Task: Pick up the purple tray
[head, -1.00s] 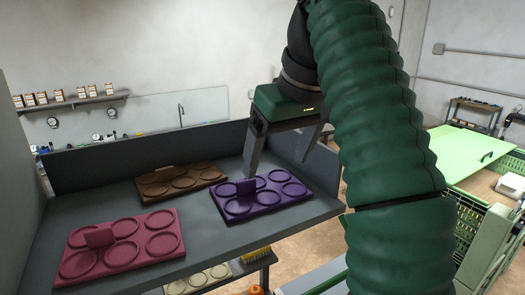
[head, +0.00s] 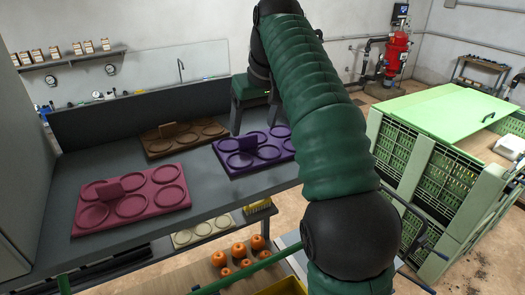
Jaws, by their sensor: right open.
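The purple tray (head: 234,162) lies flat on the grey bench at its right part, with round recesses and an upright purple tab near its middle. My green right arm covers its right end. My right gripper (head: 254,132) is open and empty, at the far edge of the tray, with one finger showing at its left and the other partly behind my arm. I cannot tell its height above the bench. My left gripper is not in view.
A brown tray (head: 184,144) lies left of the purple one, and a pink tray (head: 131,206) at the front left. A low grey wall backs the bench (head: 215,190). Orange round things (head: 239,250) sit on a lower shelf. A green crate (head: 440,150) stands right.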

